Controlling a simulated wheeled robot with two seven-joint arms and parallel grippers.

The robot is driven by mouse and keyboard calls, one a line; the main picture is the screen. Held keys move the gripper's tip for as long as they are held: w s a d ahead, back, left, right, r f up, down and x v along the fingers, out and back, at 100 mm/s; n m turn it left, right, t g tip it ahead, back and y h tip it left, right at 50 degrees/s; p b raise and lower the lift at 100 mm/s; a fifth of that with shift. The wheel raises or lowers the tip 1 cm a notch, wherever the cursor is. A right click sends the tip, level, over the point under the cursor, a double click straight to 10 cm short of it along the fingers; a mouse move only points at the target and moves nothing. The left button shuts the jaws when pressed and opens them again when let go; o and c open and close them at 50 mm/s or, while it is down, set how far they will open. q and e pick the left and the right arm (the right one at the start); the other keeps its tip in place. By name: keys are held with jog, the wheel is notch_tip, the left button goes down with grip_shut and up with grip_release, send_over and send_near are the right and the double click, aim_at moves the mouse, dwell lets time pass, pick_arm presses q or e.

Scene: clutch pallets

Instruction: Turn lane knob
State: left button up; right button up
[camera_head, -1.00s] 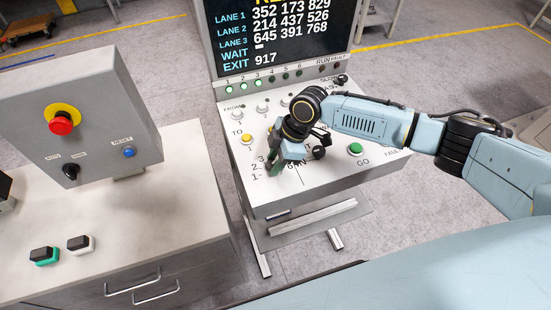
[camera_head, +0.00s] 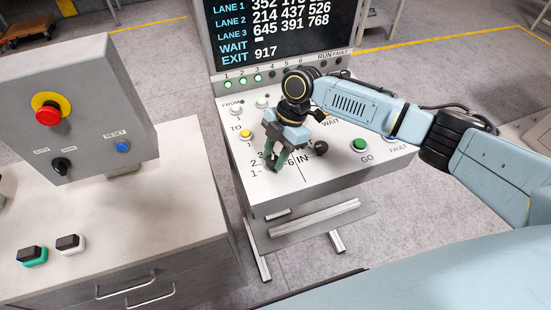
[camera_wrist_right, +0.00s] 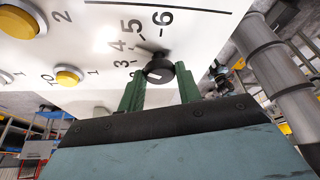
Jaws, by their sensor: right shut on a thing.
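The lane knob (camera_wrist_right: 160,70) is a black round knob with a white mark, on the white sloping console panel (camera_head: 330,178). Numbers run around it; 3 to 6 are readable in the wrist view. My right gripper (camera_wrist_right: 160,88) has its green fingers on either side of the knob and is shut on it. In the head view the right gripper (camera_head: 273,162) reaches down onto the panel between the printed 3-2-1 and the 6, and hides the knob. My left gripper is not in view.
A display (camera_head: 285,35) stands behind the panel. A green GO button (camera_head: 359,146) and another black knob (camera_head: 321,147) lie to the right, yellow buttons (camera_head: 246,134) to the left. A grey control box (camera_head: 80,110) with a red stop button (camera_head: 48,114) stands on the left cabinet.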

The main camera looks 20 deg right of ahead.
jog(key=n+b, duration=0.1)
jog(key=n, duration=0.1)
jog(key=n+g+h+b, duration=0.1)
jog(key=n, duration=0.1)
jog(key=shift+w+a+n+b, duration=0.1)
jog(key=shift+w+n+b, duration=0.1)
jog(key=shift+n+b, duration=0.15)
jog(key=shift+a+n+g+h+b, duration=0.1)
jog(key=shift+n+g+h+b, duration=0.35)
jog(key=shift+n, duration=0.5)
jog(key=shift+n+g+h+b, duration=0.15)
jog(key=shift+n+g+b, duration=0.1)
jog(key=shift+n+b, duration=0.5)
jog(key=shift+n, duration=0.35)
jog(key=o, duration=1)
jog(key=shift+c, duration=0.2)
jog(key=v, duration=1.3)
jog(key=shift+r, duration=0.25)
jog(key=shift+w, duration=0.15)
